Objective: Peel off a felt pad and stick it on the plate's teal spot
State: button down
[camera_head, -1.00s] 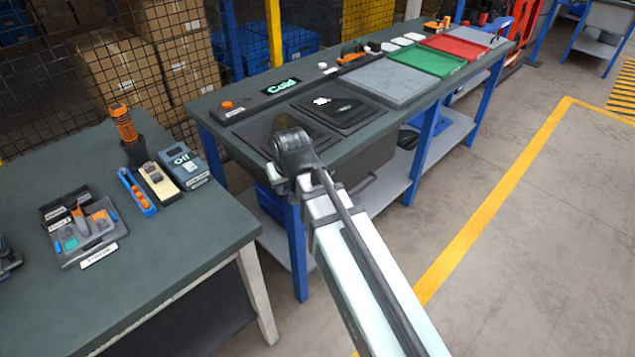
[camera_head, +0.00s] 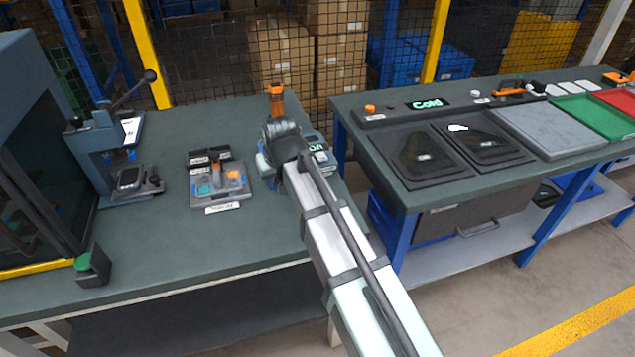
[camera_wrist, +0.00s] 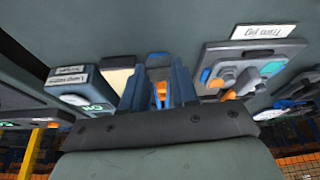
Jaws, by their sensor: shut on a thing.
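The grey plate (camera_head: 238,187) with a small teal spot (camera_head: 204,190) lies on the left bench. The plate also shows in the wrist view (camera_wrist: 215,55), its teal spot (camera_wrist: 271,68) on the right. My gripper (camera_wrist: 157,88) is over the bench, right of the plate in the head view, where my wrist hides its fingers. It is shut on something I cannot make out. A blue and orange tool (camera_wrist: 158,60) shows between and beyond the fingers; I cannot tell whether they touch it. A beige block (camera_wrist: 115,80) is beside it. I cannot identify a felt pad.
A grey lamp box (camera_head: 320,150) reads "On". An orange-handled tool (camera_head: 276,98) stands behind my wrist. A lever press (camera_head: 125,155) and a green button (camera_head: 82,262) are at left. The bench front (camera_head: 190,265) is clear. Another bench stands right.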

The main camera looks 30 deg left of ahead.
aim_at(203, 191)
jog(key=s+a+n, duration=0.1)
jog(key=s+a, duration=0.1)
jog(key=a, duration=0.2)
jog(key=s+a+r+n, duration=0.1)
jog(key=s+a, duration=0.1)
jog(key=a, duration=0.2)
jog(key=s+a+r+n+g, duration=0.1)
jog(key=s+a, duration=0.1)
jog(key=a, duration=0.2)
jog(key=shift+a+r+y, duration=0.2)
jog(key=shift+a+y, duration=0.05)
jog(key=shift+y, duration=0.05)
jog(key=s+a+r+n+g, duration=0.2)
jog(key=a+n+g, duration=0.2)
jog(key=n, duration=0.9)
jog(key=shift+a+n+g+h, duration=0.3)
jog(key=shift+a+g+h, duration=0.1)
jog(key=shift+a, duration=0.5)
jog(key=shift+s, duration=0.1)
jog(key=shift+f, duration=2.8)
jog(key=shift+f, duration=0.6)
